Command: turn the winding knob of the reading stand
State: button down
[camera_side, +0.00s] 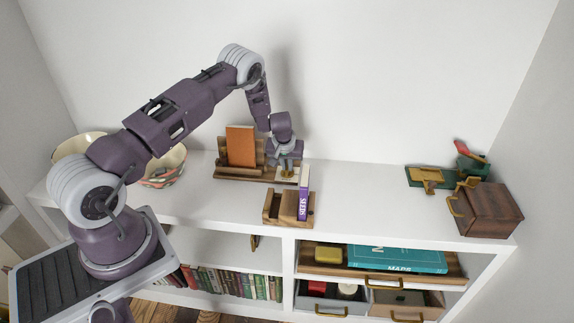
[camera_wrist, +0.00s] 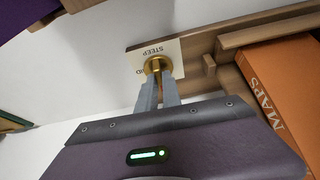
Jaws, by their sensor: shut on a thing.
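The reading stand (camera_side: 222,172) is wooden and sits on the white shelf top, with an upright orange book (camera_side: 240,146) on it. The book, lettered MAPS, also shows in the wrist view (camera_wrist: 275,100). The winding knob (camera_wrist: 156,64) is brass and round, on a pale label card (camera_wrist: 172,48) at the end of the stand; part of the lettering reads STEEP. My gripper (camera_wrist: 155,80) points down at the knob, its two grey fingers shut on it. In the side view my gripper (camera_side: 287,162) partly covers the knob.
A wooden holder (camera_side: 270,211) with a purple book (camera_side: 303,192) stands just in front of the stand. Bowls (camera_side: 165,168) are at left. A wooden box (camera_side: 487,210) and green-and-brass items (camera_side: 428,178) are at far right. The shelf between is clear.

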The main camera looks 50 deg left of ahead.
jog(key=shift+n, duration=0.3)
dwell(0.4)
jog(key=c, duration=1.5)
grip_release()
jog(key=s+d+r+m+h, duration=0.1)
jog(key=d+r, duration=0.3)
jog(key=r, duration=0.3)
jog(key=s+d+r+t, duration=0.1)
jog(key=d+r, duration=0.2)
jog(key=r, duration=0.5)
jog(key=s+d+r+m+h, duration=0.1)
jog(key=d+r, duration=0.3)
jog(key=r, duration=0.3)
jog(key=s+d+r+m+h, duration=0.1)
jog(key=s+d+r, duration=0.3)
jog(key=r, duration=0.2)
jog(key=s+d+r+m+h, duration=0.1)
jog(key=s+d+r, duration=0.3)
jog(key=r, duration=0.2)
jog(key=s+d+r+m+t, duration=0.1)
jog(key=s+d+r+m, duration=0.35)
jog(key=s, duration=0.75)
jog(key=shift+m+y, duration=0.35)
jog(key=shift+y, duration=0.05)
jog(key=s, duration=0.5)
jog(key=s+d, duration=0.1)
jog(key=s, duration=0.3)
jog(key=s+d+r, duration=0.1)
jog(key=s, duration=0.4)
jog(key=shift+s, duration=0.3)
